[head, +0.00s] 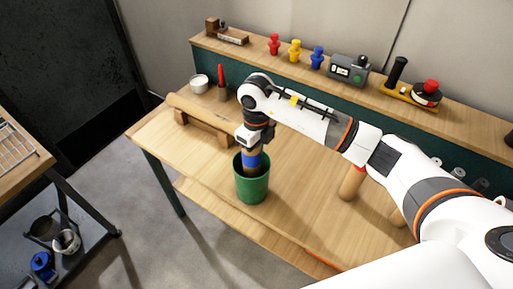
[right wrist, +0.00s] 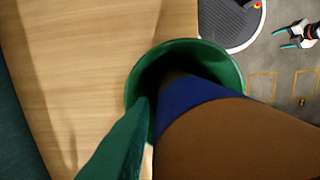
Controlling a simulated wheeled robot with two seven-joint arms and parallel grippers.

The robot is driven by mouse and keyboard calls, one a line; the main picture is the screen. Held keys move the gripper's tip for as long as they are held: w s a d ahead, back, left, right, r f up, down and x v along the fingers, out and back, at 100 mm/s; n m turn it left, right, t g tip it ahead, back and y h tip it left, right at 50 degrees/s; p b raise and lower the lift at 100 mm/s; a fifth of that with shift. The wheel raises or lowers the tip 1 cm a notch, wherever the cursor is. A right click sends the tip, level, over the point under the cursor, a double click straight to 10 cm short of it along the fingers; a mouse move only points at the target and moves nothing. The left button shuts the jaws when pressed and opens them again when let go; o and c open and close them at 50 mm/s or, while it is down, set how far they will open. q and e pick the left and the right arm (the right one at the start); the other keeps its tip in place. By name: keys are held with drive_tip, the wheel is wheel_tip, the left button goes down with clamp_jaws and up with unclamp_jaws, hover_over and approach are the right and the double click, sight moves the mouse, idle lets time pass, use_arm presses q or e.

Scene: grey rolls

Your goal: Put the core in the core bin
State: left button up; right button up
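The core (head: 251,160), a brown tube with a blue band, stands nearly upright with its lower end inside the green bin (head: 252,190) on the table. In the right wrist view the brown core (right wrist: 235,138) fills the lower right, and its banded end goes into the bin's mouth (right wrist: 232,68). My right gripper (head: 252,148) is above the bin at the core's upper part. One green finger lies against the core's side; the other is hidden behind it. It looks shut on the core. My left gripper (right wrist: 281,39) shows small in the right wrist view, open and empty over the floor.
A long tan roll (head: 200,112) lies left of the bin, near a white cup (head: 199,83). Brown upright cylinders (head: 352,183) stand partly behind my right arm. A back shelf holds coloured pegs (head: 295,50) and devices. Table beside the bin is clear.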

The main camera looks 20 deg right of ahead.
drive_tip(key=shift+o, duration=0.8)
wheel_tip(320, 180, up, 11)
drive_tip(key=b, duration=0.3)
drive_tip(key=shift+w, duration=0.1)
drive_tip(key=shift+r, duration=0.7)
drive_tip(key=shift+f, duration=0.1)
